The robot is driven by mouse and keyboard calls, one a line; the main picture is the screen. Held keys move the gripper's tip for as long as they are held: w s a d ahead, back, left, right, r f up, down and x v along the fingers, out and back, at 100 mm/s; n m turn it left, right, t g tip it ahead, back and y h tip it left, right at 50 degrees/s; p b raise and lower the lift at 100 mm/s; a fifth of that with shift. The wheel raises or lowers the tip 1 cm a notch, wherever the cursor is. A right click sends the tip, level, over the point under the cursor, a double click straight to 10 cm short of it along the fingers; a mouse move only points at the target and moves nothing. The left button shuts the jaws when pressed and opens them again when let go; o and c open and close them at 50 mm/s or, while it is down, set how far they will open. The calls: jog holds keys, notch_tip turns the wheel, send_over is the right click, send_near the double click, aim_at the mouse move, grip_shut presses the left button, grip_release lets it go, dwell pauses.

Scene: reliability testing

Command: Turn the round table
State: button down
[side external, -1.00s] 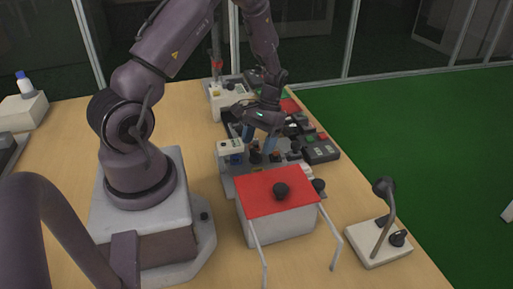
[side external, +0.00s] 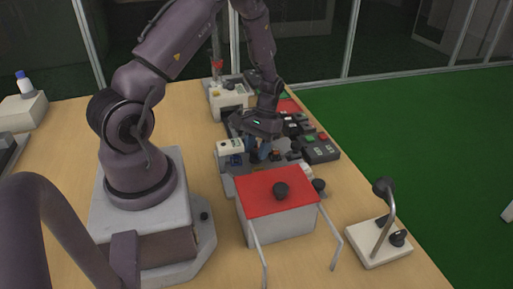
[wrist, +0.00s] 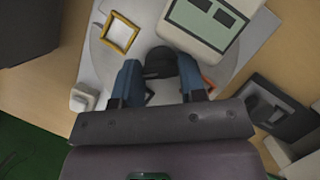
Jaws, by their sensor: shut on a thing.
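The round table is a light grey disc (wrist: 101,62) under my gripper in the wrist view. A dark knob (wrist: 160,60) stands on it between my fingers. My gripper (wrist: 160,72) has its two blue fingers on either side of the knob and is shut on it. In the side external view my gripper (side external: 260,152) points down behind the red-topped box, and the disc is mostly hidden there.
A yellow square frame (wrist: 120,33) and a boxy device with a display (wrist: 205,20) are close to the fingers. A lamp (side external: 385,220) stands near the table's right edge.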

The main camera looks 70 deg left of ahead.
jog(key=c, duration=0.7)
grip_release()
jog(key=v, duration=1.3)
jog(key=s+d+r+m+t+y, duration=0.1)
jog(key=s+d+r+m+t, duration=0.1)
jog(key=d+r, duration=0.4)
jog(key=s+d+r+m+t+y, duration=0.1)
jog(key=s+d+r+m+t, duration=0.2)
jog(key=s+d+r+t, duration=0.1)
jog(key=s+d+r+m+t, duration=0.2)
jog(key=s+d+r, duration=0.3)
jog(key=d+r, duration=0.4)
jog(key=shift+d+m+t+y, duration=0.3)
jog(key=shift+d+t+y, duration=0.15)
jog(key=shift+d, duration=0.2)
